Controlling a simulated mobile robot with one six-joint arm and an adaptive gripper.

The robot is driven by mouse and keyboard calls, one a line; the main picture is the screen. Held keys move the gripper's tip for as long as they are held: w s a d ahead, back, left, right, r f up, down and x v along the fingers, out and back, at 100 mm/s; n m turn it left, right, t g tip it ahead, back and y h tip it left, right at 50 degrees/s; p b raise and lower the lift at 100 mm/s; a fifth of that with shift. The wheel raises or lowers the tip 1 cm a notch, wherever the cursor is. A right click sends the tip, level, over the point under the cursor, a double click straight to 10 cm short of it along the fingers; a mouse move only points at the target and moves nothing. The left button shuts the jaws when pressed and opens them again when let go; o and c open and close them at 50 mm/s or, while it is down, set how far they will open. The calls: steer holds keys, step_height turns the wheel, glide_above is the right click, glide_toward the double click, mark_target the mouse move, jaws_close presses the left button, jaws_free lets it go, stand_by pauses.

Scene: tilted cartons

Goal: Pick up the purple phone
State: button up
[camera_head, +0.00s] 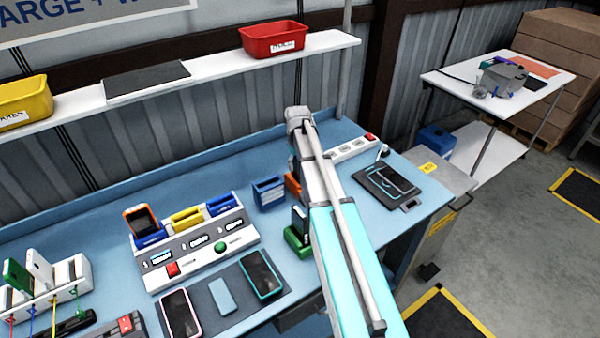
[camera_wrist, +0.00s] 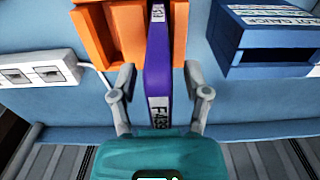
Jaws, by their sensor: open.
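In the wrist view, the purple phone (camera_wrist: 157,62) shows edge-on as a narrow purple strip with white labels. It stands in or against an orange holder (camera_wrist: 95,35). My gripper (camera_wrist: 159,75) is open, with one finger on each side of the phone. A gap shows between each finger and the phone. In the head view, my arm covers the phone and the gripper. Only a bit of the orange holder (camera_head: 293,186) shows left of the arm there.
A blue box (camera_wrist: 265,40) stands right of the phone in the wrist view, and a white power strip (camera_wrist: 38,72) lies to the left. In the head view, a green holder (camera_head: 297,238) stands beside my arm. A grey phone tray (camera_head: 408,204) lies at the bench's right.

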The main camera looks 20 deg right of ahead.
jaws_close()
stand_by(0.4)
steer(key=shift+r, duration=0.1)
step_height(320, 180, up, 10)
steer(key=p, duration=1)
steer(key=shift+r+p, duration=0.65)
steer(key=shift+p, duration=0.15)
stand_by(1.7)
steer(key=shift+r+p, duration=1.45)
steer(key=shift+s, duration=0.15)
